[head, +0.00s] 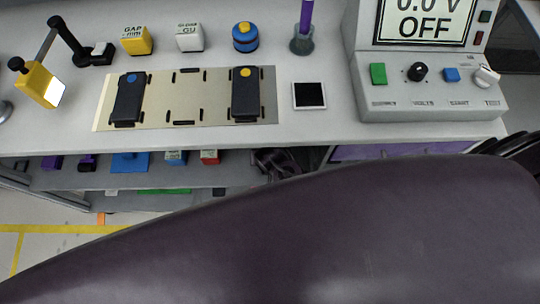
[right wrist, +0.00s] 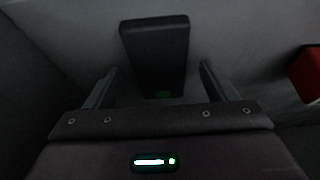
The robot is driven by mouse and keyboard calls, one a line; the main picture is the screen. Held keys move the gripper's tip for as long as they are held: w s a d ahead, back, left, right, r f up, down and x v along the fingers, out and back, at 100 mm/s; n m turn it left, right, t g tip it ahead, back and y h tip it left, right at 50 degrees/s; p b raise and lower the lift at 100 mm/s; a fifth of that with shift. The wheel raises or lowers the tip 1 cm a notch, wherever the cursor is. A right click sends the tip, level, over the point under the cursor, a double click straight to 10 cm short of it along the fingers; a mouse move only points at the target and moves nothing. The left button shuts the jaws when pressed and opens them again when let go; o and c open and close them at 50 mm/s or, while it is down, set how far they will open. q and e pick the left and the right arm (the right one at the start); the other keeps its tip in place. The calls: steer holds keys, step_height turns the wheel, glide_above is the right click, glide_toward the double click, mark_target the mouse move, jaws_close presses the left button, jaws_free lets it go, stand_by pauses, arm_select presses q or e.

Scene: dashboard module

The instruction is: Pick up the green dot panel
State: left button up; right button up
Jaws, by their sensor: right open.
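In the right wrist view a dark, upright-looking panel (right wrist: 157,52) has a green dot at its near end. My right gripper (right wrist: 158,68) is open, one finger on each side of this panel, with gaps visible; it does not hold it. In the head view a dark gripper-like shape, probably my right gripper, shows at the shelf under the bench, and the green dot panel is not visible there. My left gripper is not in view.
A blue-dot panel (head: 129,98) and a yellow-dot panel (head: 245,95) lie on a beige board (head: 187,118) on the bench. A meter box (head: 430,85) stands at right. Small blocks sit on the shelf (head: 110,179) below. A red object (right wrist: 306,73) is right of my right gripper.

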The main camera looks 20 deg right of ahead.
steer(key=shift+f, duration=0.1)
steer(key=c, duration=1.1)
